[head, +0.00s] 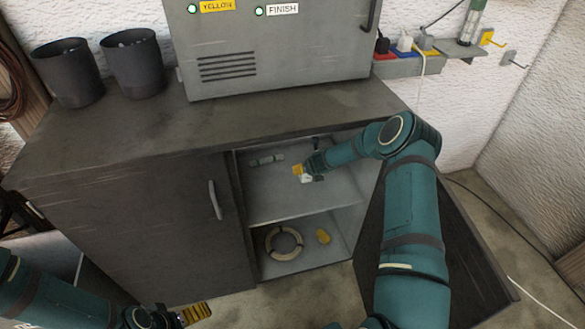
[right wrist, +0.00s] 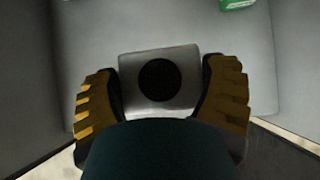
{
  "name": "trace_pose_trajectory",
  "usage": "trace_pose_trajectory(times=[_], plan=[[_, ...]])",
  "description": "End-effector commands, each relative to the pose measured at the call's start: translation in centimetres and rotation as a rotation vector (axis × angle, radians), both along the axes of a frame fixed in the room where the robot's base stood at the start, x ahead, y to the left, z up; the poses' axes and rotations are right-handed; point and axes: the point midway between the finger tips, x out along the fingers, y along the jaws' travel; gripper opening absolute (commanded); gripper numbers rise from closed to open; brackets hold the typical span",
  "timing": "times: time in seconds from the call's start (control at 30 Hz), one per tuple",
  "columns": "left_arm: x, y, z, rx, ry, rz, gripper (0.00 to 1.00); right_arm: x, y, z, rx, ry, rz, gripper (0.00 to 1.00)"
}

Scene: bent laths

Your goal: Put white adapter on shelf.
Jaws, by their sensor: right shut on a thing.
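The white adapter (head: 306,179) is in the open right half of the dark cabinet, at the upper shelf (head: 285,203). In the right wrist view the adapter (right wrist: 159,82) is a pale block with a round black opening. My right gripper (head: 299,171) reaches in from the right and is shut on it. The yellow ribbed fingers (right wrist: 160,98) sit on both sides of the block. I cannot tell whether the adapter touches the shelf. My left gripper (head: 195,314) is low at the left, in front of the cabinet, away from the adapter; its finger gap is not clear.
A grey cylinder (head: 266,160) lies on the upper shelf, left of my gripper. A pale ring (head: 284,258) and a yellow piece (head: 323,237) are in the lower compartment. The open door (head: 470,265) stands right of my arm. The left door (head: 130,220) is closed.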

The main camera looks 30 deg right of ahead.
Motion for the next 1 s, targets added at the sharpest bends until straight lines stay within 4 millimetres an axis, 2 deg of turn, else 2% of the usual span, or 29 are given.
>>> trace_pose_trajectory(times=[0.07, 0.3, 0.4, 0.57, 0.8, 1.0], plan=[[0.0, 0.0, -0.1, 0.000, 0.000, 0.000, 1.00, -0.1, 0.0, -0.5, 0.001, 0.002, -0.001, 0.38], [0.1, 0.0, -1.0, 0.001, -0.003, 0.001, 1.00, -0.1, 0.0, -4.7, 0.003, 0.002, -0.003, 0.38], [0.2, 0.1, -1.2, 0.002, -0.004, 0.002, 1.00, -0.1, 0.1, -5.9, 0.003, 0.001, -0.002, 0.38], [0.2, 0.1, -1.3, 0.002, -0.005, 0.002, 1.00, 0.0, 0.0, -6.7, 0.001, 0.000, 0.000, 0.38], [0.4, 0.1, -2.0, 0.002, -0.009, 0.002, 1.00, -0.1, 0.1, -9.8, 0.003, 0.001, -0.002, 0.38], [0.4, 0.1, -1.9, 0.002, -0.009, 0.003, 1.00, 0.0, 0.0, -10.0, 0.000, -0.001, -0.001, 0.38]])
